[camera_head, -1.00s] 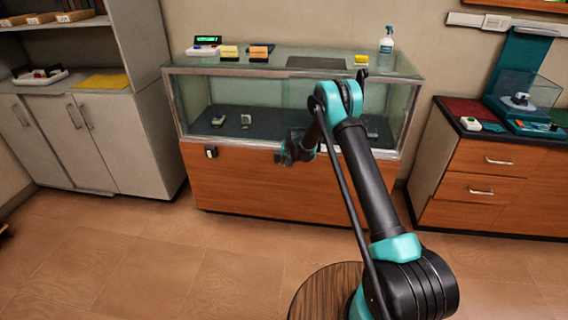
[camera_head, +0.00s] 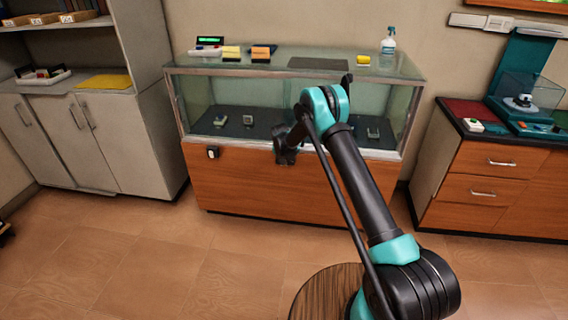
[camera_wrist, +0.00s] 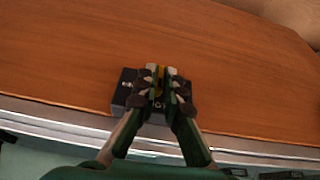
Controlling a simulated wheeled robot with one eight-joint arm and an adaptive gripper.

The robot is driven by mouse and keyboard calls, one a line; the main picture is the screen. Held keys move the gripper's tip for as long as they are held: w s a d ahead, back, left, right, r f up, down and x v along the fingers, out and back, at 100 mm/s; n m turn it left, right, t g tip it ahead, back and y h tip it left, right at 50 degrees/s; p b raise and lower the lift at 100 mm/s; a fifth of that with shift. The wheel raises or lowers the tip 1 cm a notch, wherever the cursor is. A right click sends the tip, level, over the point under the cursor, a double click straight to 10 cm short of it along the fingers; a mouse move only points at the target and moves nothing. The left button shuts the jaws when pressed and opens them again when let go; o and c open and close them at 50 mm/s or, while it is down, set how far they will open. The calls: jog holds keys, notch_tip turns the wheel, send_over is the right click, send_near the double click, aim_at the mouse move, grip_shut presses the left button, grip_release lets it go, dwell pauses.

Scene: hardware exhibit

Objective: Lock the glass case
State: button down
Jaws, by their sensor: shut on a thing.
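The glass case (camera_head: 230,100) stands against the back wall, with glass above a wooden front panel (camera_head: 240,185). My gripper (camera_head: 285,155) is at the middle of its front, at the frame's lower rail. In the wrist view, my gripper (camera_wrist: 160,88) is shut on a small yellow piece (camera_wrist: 160,80) at a dark lock box (camera_wrist: 126,92) on the wood beside the metal rail. The fingers hide most of the piece and the middle of the box, so I cannot tell its full shape.
A small dark-and-white fitting (camera_head: 212,152) is on the panel's left. A spray bottle (camera_head: 388,42) stands on the case top. A grey cabinet (camera_head: 125,140) is at left and a drawer unit (camera_head: 490,165) at right. The floor in front is clear.

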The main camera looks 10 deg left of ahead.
jog(key=c, duration=1.6)
grip_release()
jog(key=shift+c, duration=0.2)
jog(key=v, duration=1.2)
